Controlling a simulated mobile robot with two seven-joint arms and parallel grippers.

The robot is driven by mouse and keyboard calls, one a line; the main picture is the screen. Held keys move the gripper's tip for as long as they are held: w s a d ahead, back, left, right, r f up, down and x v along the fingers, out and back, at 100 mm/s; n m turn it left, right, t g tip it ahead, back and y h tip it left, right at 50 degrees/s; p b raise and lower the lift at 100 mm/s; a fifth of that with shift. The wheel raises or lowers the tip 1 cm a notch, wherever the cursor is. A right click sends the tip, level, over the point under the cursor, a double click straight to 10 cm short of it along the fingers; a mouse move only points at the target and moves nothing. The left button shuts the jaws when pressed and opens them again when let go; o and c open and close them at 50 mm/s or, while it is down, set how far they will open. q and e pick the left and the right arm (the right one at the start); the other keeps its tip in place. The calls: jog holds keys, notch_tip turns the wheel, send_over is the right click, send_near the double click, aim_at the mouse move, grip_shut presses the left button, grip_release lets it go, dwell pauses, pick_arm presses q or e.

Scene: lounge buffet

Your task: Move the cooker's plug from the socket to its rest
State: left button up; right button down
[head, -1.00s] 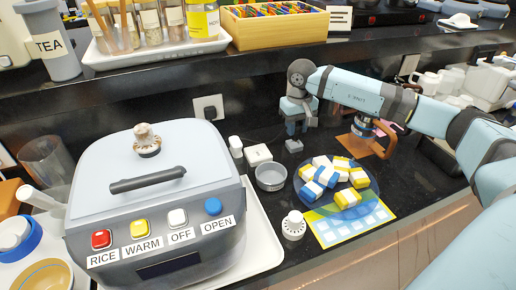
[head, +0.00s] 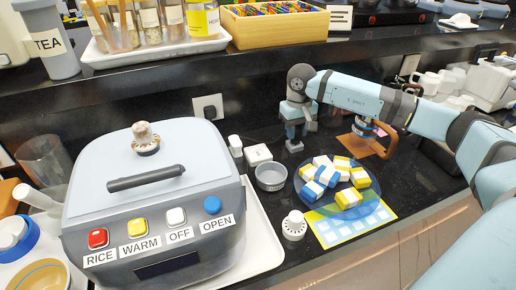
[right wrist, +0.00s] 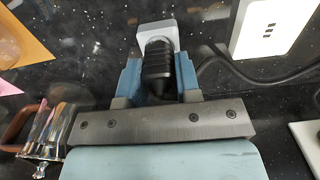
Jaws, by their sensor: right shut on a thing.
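My right gripper (head: 295,136) is low over the dark counter, behind the bowl of blocks. In the right wrist view its blue fingers (right wrist: 160,82) are shut on the black ribbed plug (right wrist: 157,66). A pale grey block, apparently the rest (right wrist: 157,32), is at the plug's far end; it shows just under the gripper in the head view (head: 294,147). I cannot tell whether the plug is seated in it. The wall socket (head: 201,104) is behind the cooker (head: 130,184), with a dark spot on it. My left gripper is not in view.
A white slotted box (right wrist: 268,28) with a dark cable beside it is near the plug; a white box (head: 258,154) also shows left of the gripper. A grey dish (head: 270,186), a bowl of blocks and a brown stand (head: 360,147) are close. The shelf edge overhangs behind.

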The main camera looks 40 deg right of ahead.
aim_at(297, 129)
jog(key=shift+f+b, duration=0.3)
jog(key=shift+f, duration=0.1)
jog(key=c, duration=0.7)
grip_release()
jog(key=shift+c, duration=1.6)
jog(key=shift+r+p, duration=2.15)
jog(key=shift+r, duration=1.4)
jog(key=shift+s+f, duration=0.1)
